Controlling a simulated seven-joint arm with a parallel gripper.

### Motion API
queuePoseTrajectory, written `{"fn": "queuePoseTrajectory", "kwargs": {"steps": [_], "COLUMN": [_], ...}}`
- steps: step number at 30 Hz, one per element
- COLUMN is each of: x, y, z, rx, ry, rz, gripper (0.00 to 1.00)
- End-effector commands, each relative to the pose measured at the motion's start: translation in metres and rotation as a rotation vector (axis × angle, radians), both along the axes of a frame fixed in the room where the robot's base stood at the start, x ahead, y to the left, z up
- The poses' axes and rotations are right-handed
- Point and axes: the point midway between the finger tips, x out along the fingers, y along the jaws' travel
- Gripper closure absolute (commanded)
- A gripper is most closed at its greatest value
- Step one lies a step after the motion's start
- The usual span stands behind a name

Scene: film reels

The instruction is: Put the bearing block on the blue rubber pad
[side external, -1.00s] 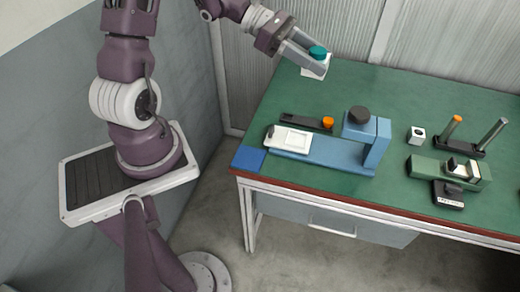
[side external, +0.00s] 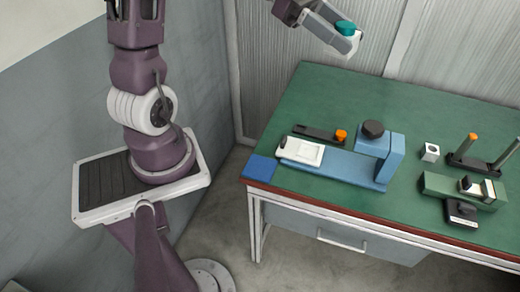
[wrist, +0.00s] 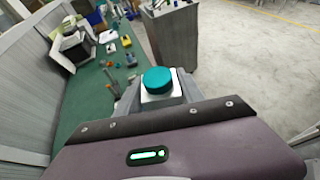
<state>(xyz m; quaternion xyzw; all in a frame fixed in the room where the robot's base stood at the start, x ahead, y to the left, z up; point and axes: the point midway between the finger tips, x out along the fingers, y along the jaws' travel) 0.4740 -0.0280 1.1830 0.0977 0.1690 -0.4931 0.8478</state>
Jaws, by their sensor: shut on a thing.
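My gripper (side external: 338,34) is shut on a white block with a round teal top (side external: 346,28), held in the air above the table's back edge. In the wrist view the teal-topped block (wrist: 158,82) sits between the fingers, its lower part partly hidden. A small white block with a dark hole (side external: 430,152) stands on the table at the right; it looks like the bearing block, but I cannot be sure. The blue rubber pad (side external: 260,168) lies flat and bare at the table's front left corner, well away from my gripper.
A blue fixture with a dark knob (side external: 373,130) and a white plate (side external: 301,151) stand beside the pad. Behind lies a black bar with an orange knob (side external: 341,135). A green fixture (side external: 440,186) and a two-post stand (side external: 480,165) are at the right. The green table's back left is clear.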

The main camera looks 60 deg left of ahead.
Motion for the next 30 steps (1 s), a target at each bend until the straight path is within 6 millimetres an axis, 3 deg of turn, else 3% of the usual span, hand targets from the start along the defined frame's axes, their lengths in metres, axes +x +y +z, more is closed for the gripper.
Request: {"fn": "queuePoseTrajectory", "kwargs": {"steps": [8, 18, 24, 30], "x": [-0.033, -0.103, -0.152, -0.199], "y": [-0.040, -0.082, -0.089, -0.079], "z": [-0.015, -0.042, -0.059, -0.074], "rx": [-0.002, -0.002, -0.003, -0.004], "ry": [0.000, 0.000, 0.000, 0.001], "rz": [-0.261, -0.745, -1.090, -1.482], "gripper": [1.00, 1.00, 1.00, 1.00]}}
